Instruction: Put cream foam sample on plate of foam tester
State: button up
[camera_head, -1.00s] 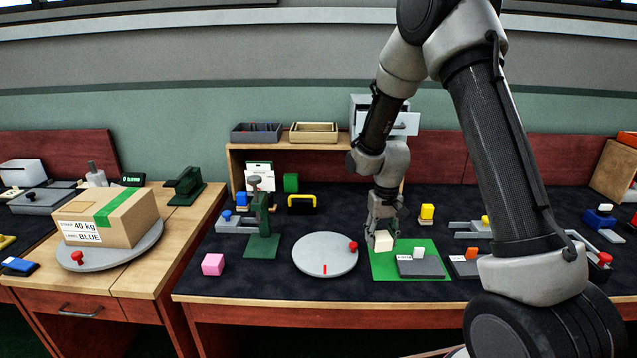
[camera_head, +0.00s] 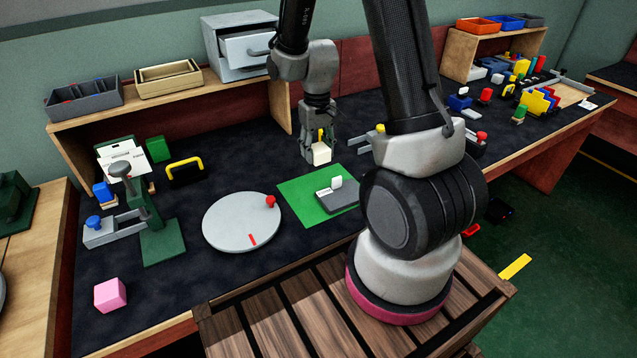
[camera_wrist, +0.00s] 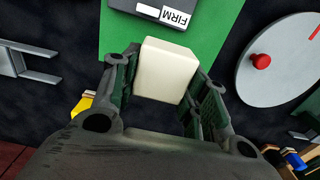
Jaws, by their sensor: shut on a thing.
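The cream foam sample (camera_head: 321,154) is a pale cube held between the fingers of my gripper (camera_head: 319,142), by the back edge of the green mat (camera_head: 300,203). The wrist view shows the cream foam sample (camera_wrist: 165,70) between both finger pads, over the mat's edge; its height is hard to judge. A green press with a grey knob (camera_head: 121,168) and flat green base plate (camera_head: 163,250), seemingly the foam tester, stands at the left. No sample lies on that plate. My gripper is well to the right of it.
A grey round turntable (camera_head: 228,228) with a red knob lies between mat and press. A dark block labelled FIRM (camera_wrist: 160,12) with a white piece sits on the mat. A pink cube (camera_head: 110,295) is at front left. A yellow handle (camera_head: 184,165) stands behind.

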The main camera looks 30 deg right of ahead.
aim_at(317, 184)
notch_tip(317, 184, down, 10)
jog(key=shift+r, duration=0.25)
jog(key=shift+f, duration=0.1)
jog(key=o, duration=0.7)
